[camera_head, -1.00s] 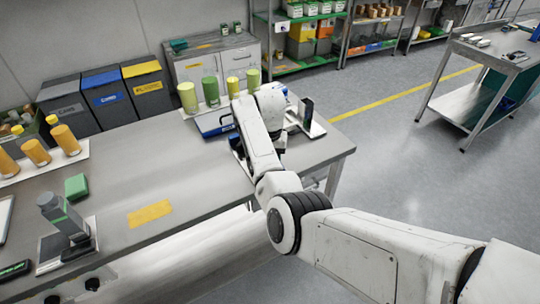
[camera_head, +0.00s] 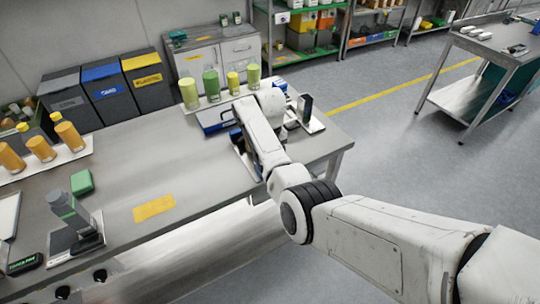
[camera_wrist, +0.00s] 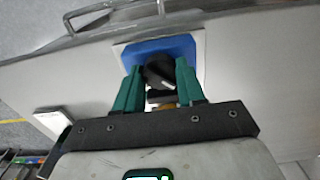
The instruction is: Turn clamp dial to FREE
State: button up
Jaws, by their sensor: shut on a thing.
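The clamp dial (camera_wrist: 160,71) is a black round knob on a blue plate (camera_wrist: 150,48) with a white surround, in the wrist view. My gripper (camera_wrist: 159,84) has its two green fingers on either side of the knob, shut on it. A pale mark shows on the knob, but I cannot read any FREE label or tell the setting. In the head view my arm hides the dial and the gripper; part of the blue device (camera_head: 212,118) shows beside my arm at the far end of the bench.
The grey bench (camera_head: 140,165) carries green and yellow cylinders (camera_head: 210,84), orange cylinders (camera_head: 70,136), a green block (camera_head: 82,181) and a grey stand-like device (camera_head: 65,210). A metal rail (camera_wrist: 110,12) runs behind the dial.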

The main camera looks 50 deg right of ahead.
jog(key=shift+w+r, duration=0.1)
dwell(0.3)
jog(key=o, duration=1)
jog(key=shift+o, duration=0.2)
notch_tip(320, 180, up, 11)
jog(key=b, duration=0.1)
jog(key=shift+f, duration=0.3)
